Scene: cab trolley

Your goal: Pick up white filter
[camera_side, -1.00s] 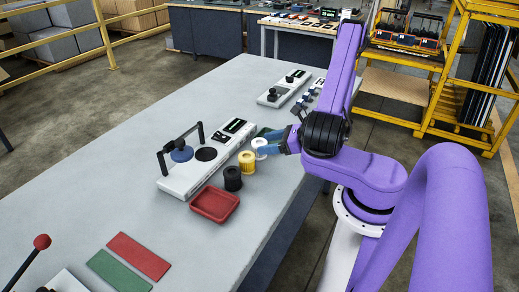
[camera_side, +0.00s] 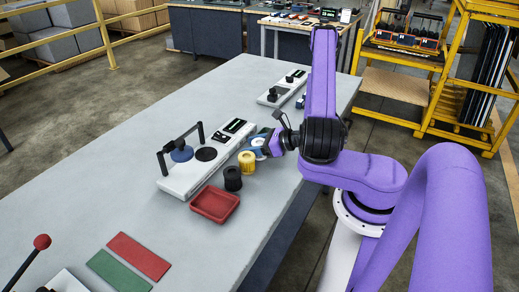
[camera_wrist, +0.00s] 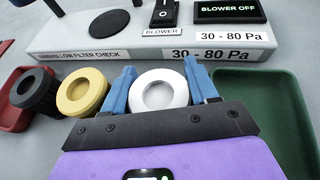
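The white filter (camera_wrist: 160,77) is a short round cartridge with a grey recessed centre. In the wrist view it lies between the two blue fingers of my gripper (camera_wrist: 159,66), one finger at each side. The fingers look very close to its sides, but I cannot tell whether they press on it. In the side view my gripper (camera_side: 263,145) is low at the table, at the far end of the filter row, and a blue finger hides most of the white filter. The yellow filter (camera_side: 247,168) and the black filter (camera_side: 233,184) stand nearer the camera in that row.
A red tray (camera_side: 216,219) is just before the black filter. A green tray (camera_wrist: 262,85) lies right of my gripper in the wrist view. The white filter-check unit (camera_side: 185,182) with its blower switch (camera_wrist: 165,12) is behind the row. Red and green mats (camera_side: 139,255) lie in front.

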